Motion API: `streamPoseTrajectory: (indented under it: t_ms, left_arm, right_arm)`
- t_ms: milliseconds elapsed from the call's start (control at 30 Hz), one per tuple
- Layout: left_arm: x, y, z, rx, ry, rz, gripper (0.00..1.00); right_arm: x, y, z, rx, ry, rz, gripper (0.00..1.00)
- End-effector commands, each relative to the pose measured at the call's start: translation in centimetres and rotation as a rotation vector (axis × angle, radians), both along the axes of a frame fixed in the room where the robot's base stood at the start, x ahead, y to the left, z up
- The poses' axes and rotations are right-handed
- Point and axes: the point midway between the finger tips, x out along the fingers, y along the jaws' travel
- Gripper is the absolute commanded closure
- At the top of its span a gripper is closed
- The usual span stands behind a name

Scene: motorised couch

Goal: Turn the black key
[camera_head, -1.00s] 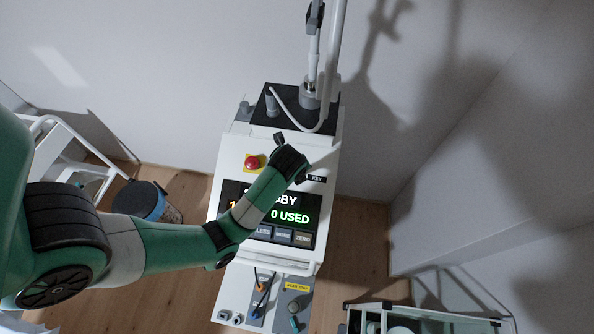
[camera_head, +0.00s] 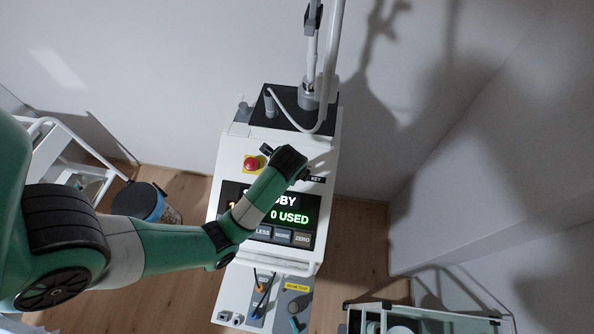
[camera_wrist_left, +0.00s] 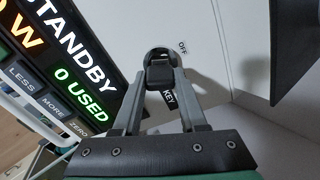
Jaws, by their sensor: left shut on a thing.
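The black key (camera_wrist_left: 159,54) sits on the white panel of the console. In the left wrist view its rounded bow shows between and just beyond my fingertips, close to the OFF label. My left gripper (camera_wrist_left: 160,78) is shut on the key, one finger on each side. In the head view my left gripper (camera_head: 286,161) is over the upper right part of the console, beside the KEY label, and it hides the key there. My right gripper is in neither view.
The console's display (camera_head: 292,217) reads STANDBY and 0 USED, with several buttons below. A red emergency button (camera_head: 251,164) on a yellow base is left of my gripper. A pole and hose (camera_head: 325,100) rise behind. A cart (camera_head: 420,320) stands at the lower right.

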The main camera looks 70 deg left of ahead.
Motion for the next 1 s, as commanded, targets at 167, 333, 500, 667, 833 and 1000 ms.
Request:
streamPoseTrajectory:
  t_ms: [167, 333, 500, 667, 833, 1000]
  left_arm:
    - [0.04, 0.02, 0.02, -0.022, -0.035, 0.084, 1.0]
    - [0.05, 0.02, 0.02, -0.023, -0.037, 0.088, 1.0]
    - [0.12, 0.08, 0.1, -0.062, -0.101, 0.237, 0.57]
    - [0.12, 0.09, 0.07, -0.06, -0.099, 0.231, 0.28]
    - [0.12, 0.09, 0.07, -0.06, -0.098, 0.23, 0.24]
    - [0.1, 0.02, 0.25, -0.059, -0.098, 0.229, 0.24]
  right_arm:
    - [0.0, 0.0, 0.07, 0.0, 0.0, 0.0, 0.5]
    - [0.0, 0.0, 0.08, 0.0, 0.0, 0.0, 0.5]
    - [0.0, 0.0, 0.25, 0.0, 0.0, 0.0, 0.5]
    - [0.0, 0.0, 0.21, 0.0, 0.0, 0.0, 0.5]
    - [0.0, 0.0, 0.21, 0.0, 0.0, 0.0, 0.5]
    - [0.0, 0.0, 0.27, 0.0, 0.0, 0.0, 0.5]
